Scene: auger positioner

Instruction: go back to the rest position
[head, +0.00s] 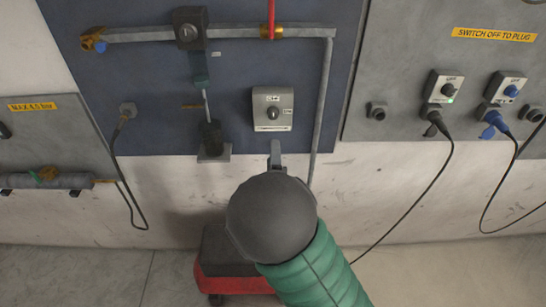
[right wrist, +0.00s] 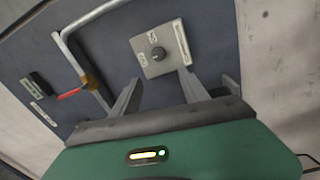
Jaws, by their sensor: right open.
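My right gripper (head: 276,150) is in front of the wall in the head view, just below a grey switch box (head: 272,108) with a round dark knob. Its arm, with a dark rounded wrist and green sleeve, comes up from the bottom. In the right wrist view the jaws of this gripper (right wrist: 160,88) are apart, with nothing seen between them. The switch box (right wrist: 157,50) shows beyond the fingertips there, and the gripper appears clear of it. My left gripper is in neither view.
A blue panel (head: 232,75) carries grey pipes and a valve block (head: 190,28). A grey panel (head: 400,60) at right has plugs with hanging cables. A red and dark object (head: 222,275) stands on the floor below, partly hidden by my arm. Floor (head: 80,275) at left is clear.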

